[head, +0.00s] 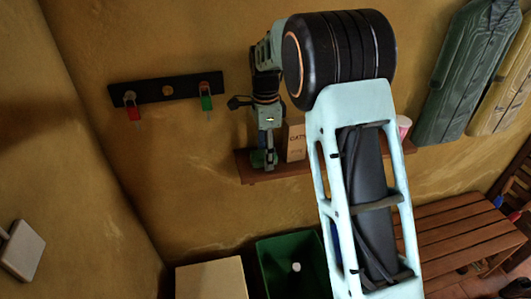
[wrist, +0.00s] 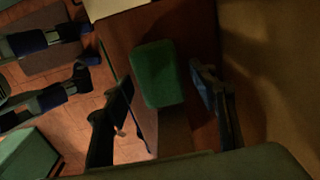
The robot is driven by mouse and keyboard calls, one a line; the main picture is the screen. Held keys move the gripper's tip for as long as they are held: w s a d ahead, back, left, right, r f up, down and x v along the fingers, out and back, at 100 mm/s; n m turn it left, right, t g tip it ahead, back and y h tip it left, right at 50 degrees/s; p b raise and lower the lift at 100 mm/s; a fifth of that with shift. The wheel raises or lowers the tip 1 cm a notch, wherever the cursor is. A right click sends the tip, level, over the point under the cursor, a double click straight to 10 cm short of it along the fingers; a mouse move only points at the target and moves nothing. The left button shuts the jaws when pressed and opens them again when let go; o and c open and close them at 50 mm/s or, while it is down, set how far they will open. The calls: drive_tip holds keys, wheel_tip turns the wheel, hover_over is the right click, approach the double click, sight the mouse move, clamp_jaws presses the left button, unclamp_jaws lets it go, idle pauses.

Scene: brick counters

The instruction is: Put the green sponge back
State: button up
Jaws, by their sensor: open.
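The green sponge (wrist: 157,73) is a rounded block on the brown wooden shelf (wrist: 115,35) in the wrist view. My gripper (wrist: 163,85) is open, with one finger on each side of the sponge and a visible gap to each. In the head view my gripper (head: 265,160) points down at the left end of the shelf (head: 262,178). The sponge shows there as a small green patch (head: 257,158), partly hidden by my gripper.
A cardboard box (head: 296,140) stands on the shelf just right of my gripper. A pale cup (head: 403,125) is farther right, partly behind my arm. A black rack (head: 165,90) with red and green padlocks hangs on the wall at left. A green bin (head: 285,262) stands below.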

wheel_tip(320, 180, up, 12)
drive_tip(key=shift+r, duration=0.15)
idle(0.3)
